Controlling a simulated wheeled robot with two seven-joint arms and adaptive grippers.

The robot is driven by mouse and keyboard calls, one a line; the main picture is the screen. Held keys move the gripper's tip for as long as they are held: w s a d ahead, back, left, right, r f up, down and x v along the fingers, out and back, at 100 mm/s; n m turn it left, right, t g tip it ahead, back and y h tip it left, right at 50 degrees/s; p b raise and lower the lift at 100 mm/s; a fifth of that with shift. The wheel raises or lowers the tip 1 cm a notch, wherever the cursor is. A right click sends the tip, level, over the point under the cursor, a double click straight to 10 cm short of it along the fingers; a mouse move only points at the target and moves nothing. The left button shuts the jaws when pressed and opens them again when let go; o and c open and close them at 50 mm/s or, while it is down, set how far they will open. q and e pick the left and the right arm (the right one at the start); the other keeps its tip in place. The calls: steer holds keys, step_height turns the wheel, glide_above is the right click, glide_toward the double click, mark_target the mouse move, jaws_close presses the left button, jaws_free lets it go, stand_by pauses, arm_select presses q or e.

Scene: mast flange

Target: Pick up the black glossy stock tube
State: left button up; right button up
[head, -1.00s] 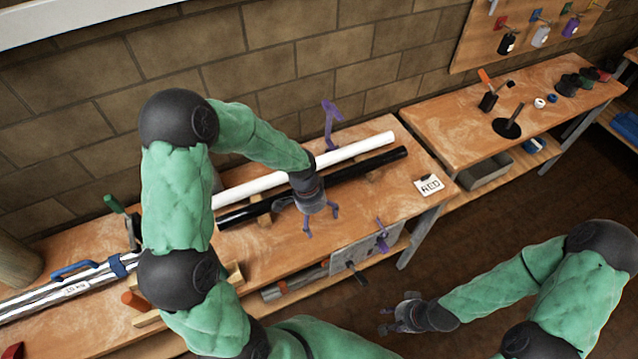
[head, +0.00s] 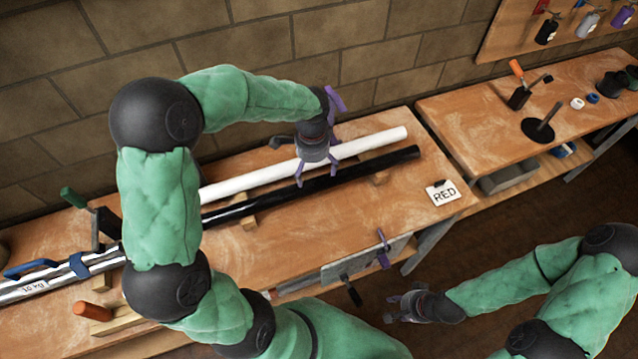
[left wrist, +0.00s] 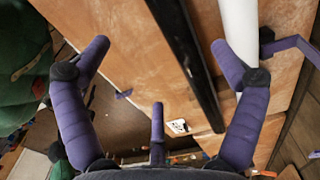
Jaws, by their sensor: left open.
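The black glossy stock tube (head: 350,168) lies on wooden supports on the workbench, in front of a white tube (head: 365,146) that runs alongside it. My left gripper (head: 316,180) is open and empty above the two tubes, its purple fingers pointing down. In the left wrist view the black tube (left wrist: 185,50) runs between the spread fingers (left wrist: 165,60), with the white tube (left wrist: 240,30) beyond the right finger. I cannot tell how high the fingertips are above the black tube. My right gripper (head: 402,305) is away from the bench, low at the right; its jaws are too small to read.
A purple clamp (head: 383,250) is at the front edge. A second bench (head: 480,120) stands at the right. The bench top between tubes and card is clear.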

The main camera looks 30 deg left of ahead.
mark_target(315, 184)
arm_select(q)
steer(key=shift+w+f, duration=0.35)
steer(key=shift+f, duration=0.35)
step_height(315, 184, down, 5)
steer(key=shift+b, duration=0.7)
steer(key=f, duration=0.1)
steer(key=f+b, duration=0.1)
steer(key=f, duration=0.3)
steer(key=shift+w+a, duration=0.2)
steer(key=shift+w, duration=0.15)
steer(key=c, duration=1.7)
arm_select(e)
steer(key=f, duration=0.3)
steer(key=shift+w, duration=0.25)
